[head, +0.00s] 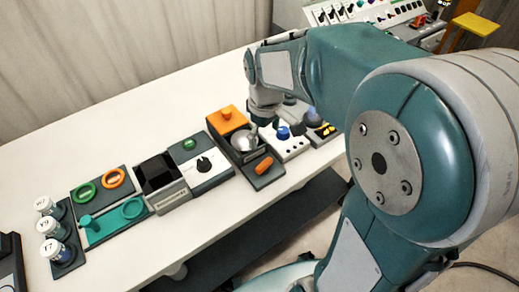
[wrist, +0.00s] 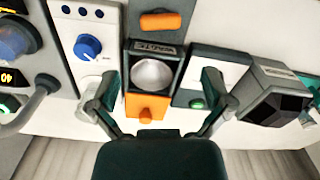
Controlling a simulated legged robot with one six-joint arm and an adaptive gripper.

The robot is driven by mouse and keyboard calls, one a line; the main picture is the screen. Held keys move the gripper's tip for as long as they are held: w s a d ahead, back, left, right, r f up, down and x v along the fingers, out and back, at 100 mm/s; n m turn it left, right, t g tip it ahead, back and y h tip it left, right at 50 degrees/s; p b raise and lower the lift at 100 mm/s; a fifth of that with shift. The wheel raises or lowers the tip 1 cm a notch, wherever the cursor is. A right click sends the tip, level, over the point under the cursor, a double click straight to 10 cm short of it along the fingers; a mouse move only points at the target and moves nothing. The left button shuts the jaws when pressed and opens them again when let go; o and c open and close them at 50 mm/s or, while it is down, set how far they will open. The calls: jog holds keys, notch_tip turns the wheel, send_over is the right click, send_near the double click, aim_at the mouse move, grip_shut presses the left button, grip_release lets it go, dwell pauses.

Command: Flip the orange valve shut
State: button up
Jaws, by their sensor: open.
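A dark waste unit (wrist: 135,60) carries two orange parts, with a silver round bowl (wrist: 153,74) between them. One is a bar-shaped orange handle (wrist: 160,21), lying crosswise at the top of the wrist view; it also shows in the head view (head: 264,166). The other is a square orange plate with a round knob (wrist: 147,108), also in the head view (head: 227,117). The bar looks like the valve's handle, but no label confirms this. My gripper (wrist: 158,92) is open and empty above the unit, fingers on either side of the bowl and plate, apart from the handle.
A white panel with a blue knob (wrist: 88,46) stands left of the unit in the wrist view. A panel with a green button (wrist: 197,104) and a dark box (wrist: 278,98) stand right. Capped bottles (head: 50,226) stand at the far left of the white table (head: 100,135).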

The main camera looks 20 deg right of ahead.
aim_at(264, 163)
notch_tip(264, 163, down, 11)
jog(key=shift+s+r, duration=0.1)
jog(key=shift+r, duration=0.05)
dwell(0.4)
jog(key=c, duration=0.9)
